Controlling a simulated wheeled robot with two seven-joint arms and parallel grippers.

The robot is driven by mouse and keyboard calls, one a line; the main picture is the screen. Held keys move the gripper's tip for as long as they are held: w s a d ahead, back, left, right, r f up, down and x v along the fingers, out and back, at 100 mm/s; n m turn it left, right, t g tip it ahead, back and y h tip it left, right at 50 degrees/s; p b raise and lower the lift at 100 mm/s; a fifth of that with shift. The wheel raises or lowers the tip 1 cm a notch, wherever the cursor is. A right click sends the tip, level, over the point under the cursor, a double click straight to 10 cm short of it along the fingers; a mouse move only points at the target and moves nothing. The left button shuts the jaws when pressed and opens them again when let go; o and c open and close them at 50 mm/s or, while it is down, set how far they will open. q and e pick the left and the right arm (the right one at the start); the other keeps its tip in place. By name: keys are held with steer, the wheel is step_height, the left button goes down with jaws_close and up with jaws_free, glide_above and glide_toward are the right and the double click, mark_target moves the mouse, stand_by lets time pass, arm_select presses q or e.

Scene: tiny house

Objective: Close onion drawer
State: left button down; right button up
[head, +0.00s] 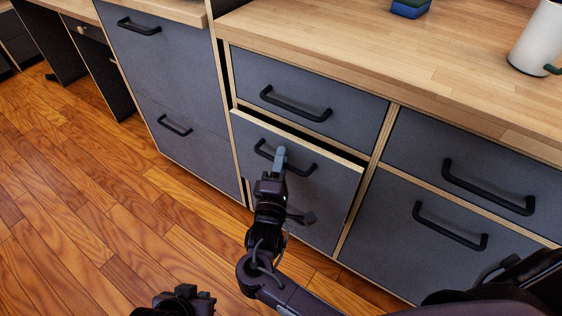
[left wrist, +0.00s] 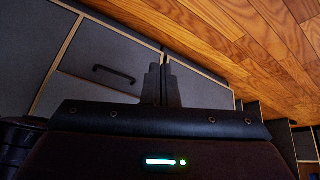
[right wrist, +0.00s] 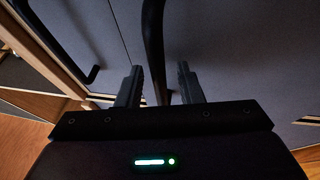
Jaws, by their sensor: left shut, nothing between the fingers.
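The drawer (head: 330,195) is a dark grey front with a pale wooden top edge, below another drawer in the middle of the cabinet. It stands slightly out, with a dark gap along its top. Its black bar handle (head: 304,170) is partly hidden behind my right gripper (head: 280,158). In the right wrist view, the right fingers (right wrist: 160,88) are apart, with the black handle bar (right wrist: 153,40) between them and space beside it. My left gripper (head: 185,298) is low at the bottom edge of the head view, away from the drawers. Its fingers (left wrist: 161,85) are together and empty.
A closed drawer (head: 310,90) sits directly above, and more closed drawers (head: 450,210) stand to the right. A tall grey cabinet (head: 165,80) is at left. The wooden floor (head: 110,220) at left is clear.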

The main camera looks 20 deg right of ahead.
mark_target(290, 153)
jaws_close()
